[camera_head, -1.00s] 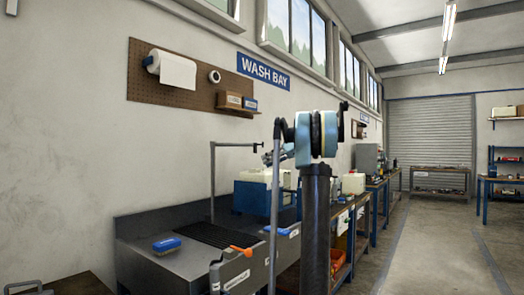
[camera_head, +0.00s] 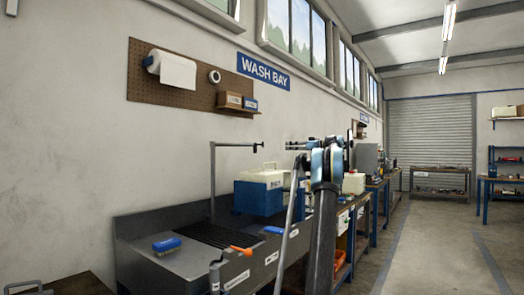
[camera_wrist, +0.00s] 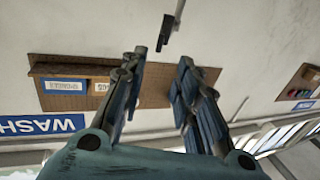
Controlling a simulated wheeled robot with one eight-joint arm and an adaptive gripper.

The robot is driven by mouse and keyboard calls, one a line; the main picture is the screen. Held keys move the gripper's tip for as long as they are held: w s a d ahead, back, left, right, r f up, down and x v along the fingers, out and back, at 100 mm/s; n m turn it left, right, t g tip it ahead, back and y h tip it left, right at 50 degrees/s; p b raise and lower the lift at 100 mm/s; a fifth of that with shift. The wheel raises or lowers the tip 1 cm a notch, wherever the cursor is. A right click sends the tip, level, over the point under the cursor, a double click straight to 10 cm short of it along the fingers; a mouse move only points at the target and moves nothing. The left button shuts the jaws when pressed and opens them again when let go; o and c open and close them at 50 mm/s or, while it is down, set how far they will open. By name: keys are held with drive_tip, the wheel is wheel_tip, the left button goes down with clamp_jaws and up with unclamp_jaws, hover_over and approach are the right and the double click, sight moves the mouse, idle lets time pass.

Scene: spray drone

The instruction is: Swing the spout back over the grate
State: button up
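The spout (camera_head: 238,145) is a thin dark pipe on an upright post behind the dark grate (camera_head: 208,234) of the sink. Its arm points right in the head view, and its downturned tip hangs near the blue box, off to the right of the grate. My gripper (camera_head: 290,145) is right of the tip at about its height, apart from it. In the wrist view my gripper (camera_wrist: 160,72) has its fingers spread, with nothing between them. The dark spout end (camera_wrist: 164,38) shows just beyond the fingertips, roughly in line with the gap.
A blue box with a white top (camera_head: 259,195) stands at the sink's right end. A blue brush (camera_head: 166,245) lies on the left drainboard, and an orange-handled tool (camera_head: 241,250) at the front edge. A pegboard (camera_head: 190,80) hangs on the wall behind. Open floor lies right.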

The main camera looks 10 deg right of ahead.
drive_tip(key=x, duration=1.6)
drive_tip(key=shift+w+a, duration=0.15)
drive_tip(key=shift+a, duration=0.2)
clamp_jaws()
